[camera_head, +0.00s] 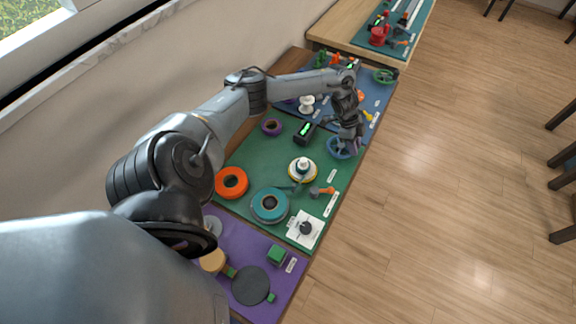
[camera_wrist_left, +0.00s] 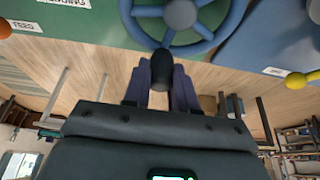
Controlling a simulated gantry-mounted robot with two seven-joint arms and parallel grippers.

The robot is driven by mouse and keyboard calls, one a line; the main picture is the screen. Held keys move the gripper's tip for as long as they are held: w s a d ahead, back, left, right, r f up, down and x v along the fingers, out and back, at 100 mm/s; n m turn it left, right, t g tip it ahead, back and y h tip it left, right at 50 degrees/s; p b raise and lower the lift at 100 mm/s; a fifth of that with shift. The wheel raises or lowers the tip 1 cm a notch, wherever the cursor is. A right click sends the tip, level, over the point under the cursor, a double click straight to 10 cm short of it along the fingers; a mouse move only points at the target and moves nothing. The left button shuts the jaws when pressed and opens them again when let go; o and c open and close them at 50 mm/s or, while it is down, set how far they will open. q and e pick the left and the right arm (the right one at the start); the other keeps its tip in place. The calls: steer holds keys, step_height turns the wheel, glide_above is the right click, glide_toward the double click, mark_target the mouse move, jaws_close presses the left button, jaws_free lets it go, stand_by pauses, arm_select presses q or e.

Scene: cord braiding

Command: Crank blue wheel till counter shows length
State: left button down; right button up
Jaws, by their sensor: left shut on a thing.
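The blue wheel (camera_head: 338,148) lies at the right end of the green mat, partly behind my left gripper (camera_head: 354,142). In the left wrist view the blue wheel (camera_wrist_left: 205,38) shows its rim, spokes and grey hub at the top. There my left gripper (camera_wrist_left: 163,62) has its purple fingers shut on a dark crank handle (camera_wrist_left: 163,68) at the wheel's rim. A black box with a lit green display (camera_head: 305,130), which looks like the counter, stands left of the wheel; its digits are too small to read. My right gripper is not in view.
The green mat (camera_head: 262,160) also holds an orange ring (camera_head: 231,183), a teal spool (camera_head: 270,206), a white-and-yellow spool (camera_head: 302,169) and an orange-handled lever (camera_head: 322,191). A blue mat lies beyond, a purple mat nearer. Open floor (camera_head: 450,200) lies right of the table.

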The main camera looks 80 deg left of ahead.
arm_select(q)
steer(key=shift+s+d+r, duration=0.1)
steer(key=shift+s+d, duration=0.05)
steer(key=shift+s, duration=0.05)
steer(key=shift+f, duration=0.2)
steer(key=shift+f+b, duration=0.15)
steer(key=shift+b, duration=0.95)
steer(key=shift+r, duration=0.25)
steer(key=shift+s+d+r+p, duration=0.15)
steer(key=shift+s+d+p, duration=0.1)
steer(key=shift+s+p, duration=0.15)
steer(key=shift+s+d+p, duration=0.15)
steer(key=shift+s+p, duration=0.15)
steer(key=shift+p, duration=0.2)
steer(key=shift+s, duration=0.15)
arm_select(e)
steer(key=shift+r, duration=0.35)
